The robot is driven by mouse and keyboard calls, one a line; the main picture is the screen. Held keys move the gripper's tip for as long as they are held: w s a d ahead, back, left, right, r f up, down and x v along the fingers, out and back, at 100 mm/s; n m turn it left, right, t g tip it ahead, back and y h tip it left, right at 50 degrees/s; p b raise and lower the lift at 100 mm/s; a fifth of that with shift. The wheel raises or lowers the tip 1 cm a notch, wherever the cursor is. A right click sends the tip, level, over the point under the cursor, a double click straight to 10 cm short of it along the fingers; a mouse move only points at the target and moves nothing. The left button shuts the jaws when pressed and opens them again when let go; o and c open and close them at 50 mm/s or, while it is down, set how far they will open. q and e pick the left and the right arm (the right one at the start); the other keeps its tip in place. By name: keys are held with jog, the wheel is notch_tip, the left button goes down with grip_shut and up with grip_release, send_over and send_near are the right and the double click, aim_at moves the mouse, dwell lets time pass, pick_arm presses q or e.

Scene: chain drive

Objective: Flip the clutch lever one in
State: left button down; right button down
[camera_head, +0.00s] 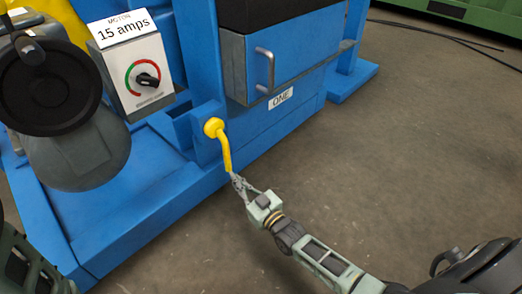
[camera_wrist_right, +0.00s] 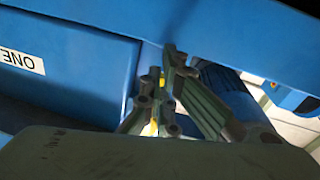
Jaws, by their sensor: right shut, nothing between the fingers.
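The yellow clutch lever (camera_head: 226,155) has a round hub on the blue frame, beside the panel labelled ONE. Its bar points down and slightly right. My right gripper (camera_head: 236,181) is at the lever's lower end, shut with nothing between the fingers. The fingertips look close to or against the bar; whether they touch is unclear. In the right wrist view, slivers of the yellow lever (camera_wrist_right: 154,127) show behind the fingers of my right gripper (camera_wrist_right: 163,85), and the rest is hidden.
A grey control box (camera_head: 135,72) with a dial and a "15 amps" sign stands left of the lever. A blue drawer-like panel with a grey handle (camera_head: 265,70) is above right. The label ONE (camera_head: 281,98) is below it. Concrete floor (camera_head: 420,150) is open at right.

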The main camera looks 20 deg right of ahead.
jog(key=v, duration=1.2)
dwell(0.3)
